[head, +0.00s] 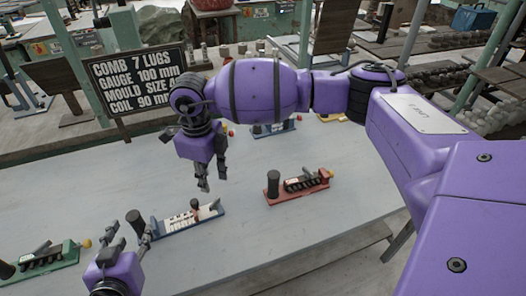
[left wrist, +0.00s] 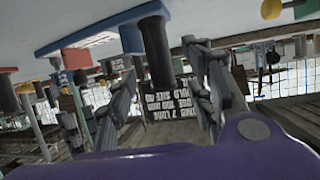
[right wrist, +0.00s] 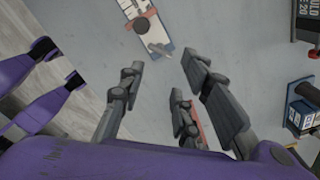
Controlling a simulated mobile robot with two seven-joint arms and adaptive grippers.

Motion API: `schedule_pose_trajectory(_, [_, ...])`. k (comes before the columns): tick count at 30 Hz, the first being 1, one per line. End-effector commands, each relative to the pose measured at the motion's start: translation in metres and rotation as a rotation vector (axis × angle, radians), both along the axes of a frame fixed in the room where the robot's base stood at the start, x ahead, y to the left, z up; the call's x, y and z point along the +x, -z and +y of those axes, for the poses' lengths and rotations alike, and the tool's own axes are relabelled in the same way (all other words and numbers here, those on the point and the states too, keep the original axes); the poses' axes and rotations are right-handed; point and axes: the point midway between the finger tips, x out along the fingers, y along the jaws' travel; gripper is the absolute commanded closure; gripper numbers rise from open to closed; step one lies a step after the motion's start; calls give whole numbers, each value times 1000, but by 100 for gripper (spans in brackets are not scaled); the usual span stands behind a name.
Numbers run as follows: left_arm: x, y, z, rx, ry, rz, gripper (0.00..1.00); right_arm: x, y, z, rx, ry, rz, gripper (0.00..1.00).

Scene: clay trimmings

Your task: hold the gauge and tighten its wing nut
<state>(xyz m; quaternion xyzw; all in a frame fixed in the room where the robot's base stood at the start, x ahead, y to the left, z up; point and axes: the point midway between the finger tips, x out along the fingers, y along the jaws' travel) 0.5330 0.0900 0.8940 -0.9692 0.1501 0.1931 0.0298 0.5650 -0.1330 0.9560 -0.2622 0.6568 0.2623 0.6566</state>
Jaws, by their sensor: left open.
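A gauge on a blue base with a white top (head: 178,224) lies on the table in the head view. It has a dark upright post (head: 134,222) at its left end, a small dark red knob and a grey lever-like piece near its right end; I cannot tell which is the wing nut. My left gripper (head: 142,241) is open close to the post; in the left wrist view the post (left wrist: 155,48) shows between the fingers, contact unclear. My right gripper (head: 204,178) is open and empty above the table behind the gauge. The gauge (right wrist: 147,30) also shows beyond its fingertips.
Similar gauges stand on the table: red (head: 283,199) to the right, green (head: 65,258) at left, blue (head: 273,129) at the back. A sign (head: 137,85) reading "COMB 7 LUGS, GAUGE 100 mm" stands behind. The table between them is clear.

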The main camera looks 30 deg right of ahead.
Motion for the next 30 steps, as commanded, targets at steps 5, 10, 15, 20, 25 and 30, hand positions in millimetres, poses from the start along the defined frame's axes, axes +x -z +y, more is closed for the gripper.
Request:
schedule_pose_trajectory(5, [22, 10, -7, 1, 0, 0, 52, 0, 0, 0, 0, 0, 0, 69])
schedule_pose_trajectory(10, [31, 14, -10, 0, 0, 0, 52, 0, 0, 0, 0, 0, 0, 69])
schedule_pose_trajectory(15, [33, 14, -11, 0, 0, -1, 52, 0, 0, 0, 0, 0, 0, 69])
schedule_pose_trajectory(20, [32, 15, -10, 0, 0, 0, 59, 0, 0, 0, 0, 0, 0, 69])
schedule_pose_trajectory(25, [32, 15, -10, 0, 0, 0, 81, 0, 0, 0, 0, 0, 0, 69])
schedule_pose_trajectory(30, [32, 15, -10, 0, 0, 0, 100, 0, 0, 0, 0, 0, 0, 69])
